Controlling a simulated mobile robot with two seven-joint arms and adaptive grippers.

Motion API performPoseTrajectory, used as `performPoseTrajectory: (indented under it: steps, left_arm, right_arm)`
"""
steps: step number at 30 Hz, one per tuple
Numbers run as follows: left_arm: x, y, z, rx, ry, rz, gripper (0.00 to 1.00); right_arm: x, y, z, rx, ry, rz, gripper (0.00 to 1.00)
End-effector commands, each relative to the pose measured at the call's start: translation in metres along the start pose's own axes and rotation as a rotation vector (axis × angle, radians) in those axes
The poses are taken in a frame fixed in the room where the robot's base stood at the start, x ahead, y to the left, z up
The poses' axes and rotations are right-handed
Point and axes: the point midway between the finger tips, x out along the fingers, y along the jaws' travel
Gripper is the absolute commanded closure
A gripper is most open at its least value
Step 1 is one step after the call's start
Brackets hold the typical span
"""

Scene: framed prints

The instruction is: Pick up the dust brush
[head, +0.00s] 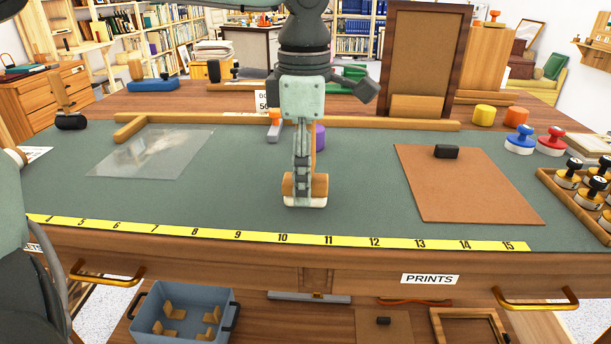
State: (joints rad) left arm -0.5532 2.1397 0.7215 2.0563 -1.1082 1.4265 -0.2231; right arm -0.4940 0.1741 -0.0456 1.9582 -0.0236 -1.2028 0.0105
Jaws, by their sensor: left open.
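The dust brush (291,187) has a wooden body and a pale strip of bristles along its bottom. It rests on the green mat (240,205) near the front middle of the bench. My left gripper (303,178) points straight down over the brush, with its fingers in front of or around the wooden body. It is open, seen nearly edge-on, so I cannot tell whether the fingers touch the brush. The fingers hide the brush's middle. My right gripper is not in view.
A purple object (319,138) and an orange-topped tool (274,128) stand close behind the fingers. A clear sheet (150,152) lies left; a brown board (465,185) with a black block lies right. A yellow ruler (260,236) runs along the front edge.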

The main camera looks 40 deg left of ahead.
Motion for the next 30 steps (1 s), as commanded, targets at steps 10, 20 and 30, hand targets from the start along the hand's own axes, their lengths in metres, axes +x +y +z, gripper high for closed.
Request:
performPoseTrajectory:
  steps: [10,20,30]
  left_arm:
    - [0.0,0.0,0.0,0.0,0.0,0.0,0.69]
    - [-0.001,0.0,0.0,0.0,-0.001,0.0,0.97]
    - [-0.014,0.001,0.001,-0.001,-0.003,0.003,0.97]
  right_arm:
    - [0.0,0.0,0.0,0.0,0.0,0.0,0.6]
    - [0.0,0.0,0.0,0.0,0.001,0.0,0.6]
    - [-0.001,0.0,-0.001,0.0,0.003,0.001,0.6]
